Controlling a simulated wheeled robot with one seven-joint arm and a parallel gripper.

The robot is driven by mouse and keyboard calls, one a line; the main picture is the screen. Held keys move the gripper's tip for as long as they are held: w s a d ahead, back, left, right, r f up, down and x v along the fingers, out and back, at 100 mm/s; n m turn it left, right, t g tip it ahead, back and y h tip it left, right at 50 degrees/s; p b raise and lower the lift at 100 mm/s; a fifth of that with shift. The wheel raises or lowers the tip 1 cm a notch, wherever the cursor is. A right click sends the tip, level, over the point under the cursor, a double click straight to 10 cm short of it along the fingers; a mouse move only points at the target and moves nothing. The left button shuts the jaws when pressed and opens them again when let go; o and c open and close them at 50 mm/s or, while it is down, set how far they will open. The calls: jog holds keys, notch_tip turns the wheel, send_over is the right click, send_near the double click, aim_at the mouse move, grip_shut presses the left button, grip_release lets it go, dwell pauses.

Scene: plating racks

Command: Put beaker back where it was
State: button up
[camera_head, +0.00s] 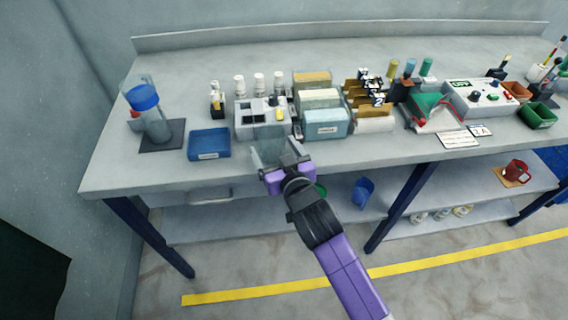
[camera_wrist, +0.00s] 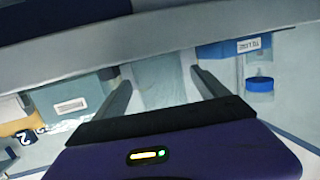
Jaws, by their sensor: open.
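A clear, see-through beaker (camera_head: 266,151) is near the front edge of the workbench (camera_head: 330,158), just beyond my gripper (camera_head: 279,162). In the wrist view the pale beaker (camera_wrist: 160,76) shows between the two dark fingers of my gripper (camera_wrist: 162,88). The fingers are spread, one on each side of it, and a gap shows beside the beaker. I cannot tell whether either finger touches it. Its base is hidden, so I cannot tell whether it rests on the bench.
Behind the beaker is a grey device (camera_head: 249,126), with a blue-grey box (camera_head: 326,124) to its right. A blue tray (camera_head: 209,144) lies left. A clear vessel with a blue band (camera_head: 146,98) stands on a dark mat (camera_head: 175,142). A lower shelf (camera_head: 230,222) runs underneath.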

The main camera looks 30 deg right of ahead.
jog(key=d+v, duration=0.1)
jog(key=v, duration=0.9)
jog(key=shift+s+a+b, duration=0.25)
jog(key=shift+a+b, duration=0.2)
jog(key=shift+a, duration=0.05)
jog(key=s+f+n+y, duration=0.1)
jog(key=s+f, duration=0.1)
jog(key=s, duration=0.6)
jog(key=s+f, duration=0.3)
jog(key=s, duration=0.4)
jog(key=s+r, duration=0.2)
jog(key=s, duration=0.6)
jog(key=s+r+g, duration=0.1)
jog(key=s+r, duration=0.2)
jog(key=s, duration=0.6)
jog(key=shift+d, duration=0.5)
